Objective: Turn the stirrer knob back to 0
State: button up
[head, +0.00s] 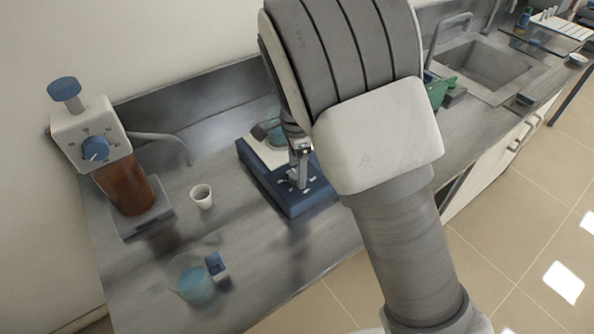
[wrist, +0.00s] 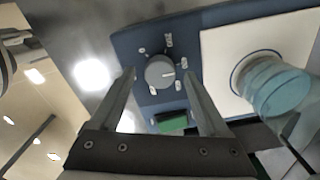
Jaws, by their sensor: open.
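The stirrer (head: 297,203) is a blue box with a white top plate on the counter, partly hidden by my arm in the head view. In the wrist view its front panel (wrist: 130,45) carries a round grey knob (wrist: 160,71) ringed by small white labels. A light pointer line on the knob points right in that view. My gripper (wrist: 158,75) is open, its two fingers spread to either side of the knob. I cannot tell whether they touch it. In the head view my gripper (head: 300,170) points down over the panel. A beaker (wrist: 277,88) of blue liquid stands on the plate.
A brown bottle dispenser (head: 128,190) with a blue dial stands at the left. A white cup (head: 202,196) and a beaker of blue liquid (head: 191,280) stand between it and the front edge. A sink (head: 485,65) is at the back right.

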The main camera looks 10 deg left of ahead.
jog(key=shift+f, duration=0.55)
grip_shut()
